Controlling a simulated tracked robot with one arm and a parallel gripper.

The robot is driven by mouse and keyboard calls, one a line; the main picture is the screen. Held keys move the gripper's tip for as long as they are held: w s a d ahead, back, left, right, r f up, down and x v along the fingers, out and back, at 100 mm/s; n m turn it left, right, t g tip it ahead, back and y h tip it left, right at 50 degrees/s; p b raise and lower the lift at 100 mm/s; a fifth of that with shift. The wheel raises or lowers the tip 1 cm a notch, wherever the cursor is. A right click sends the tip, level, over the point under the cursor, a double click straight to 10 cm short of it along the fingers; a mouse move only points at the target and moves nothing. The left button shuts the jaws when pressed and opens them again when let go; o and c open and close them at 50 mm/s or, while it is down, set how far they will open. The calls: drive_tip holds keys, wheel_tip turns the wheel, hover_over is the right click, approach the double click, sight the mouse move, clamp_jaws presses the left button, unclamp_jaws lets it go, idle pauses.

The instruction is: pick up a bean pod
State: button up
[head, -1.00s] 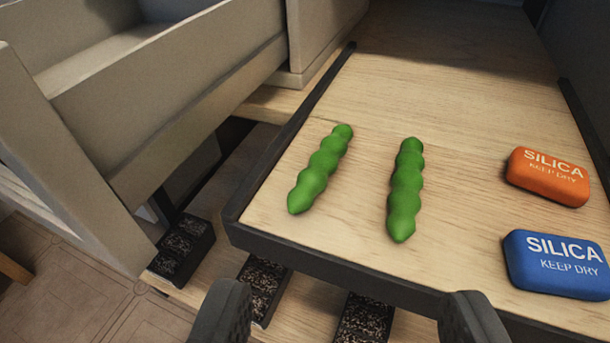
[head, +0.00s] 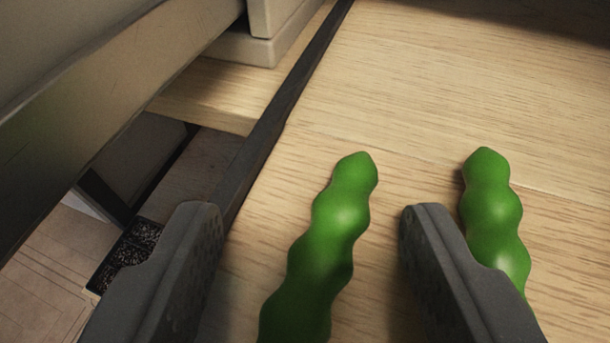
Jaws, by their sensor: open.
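Two green, lumpy bean pods lie on the wooden shelf board. The left bean pod (head: 335,225) lies between the two fingers of my gripper (head: 310,225), with a gap on each side; its near end is cut off by the bottom of the picture. The right bean pod (head: 492,215) lies just outside my right finger, which hides part of its near end. My gripper is open and empty. I cannot tell how high the fingers are above the board.
A dark raised edge strip (head: 268,135) runs along the left side of the board (head: 430,90). Beyond it are a grey bin wall (head: 110,90) and a black tray (head: 125,255) lower down. The board behind the pods is clear.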

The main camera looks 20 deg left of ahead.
drive_tip(key=shift+d+f, duration=0.1)
drive_tip(key=shift+d, duration=0.05)
clamp_jaws()
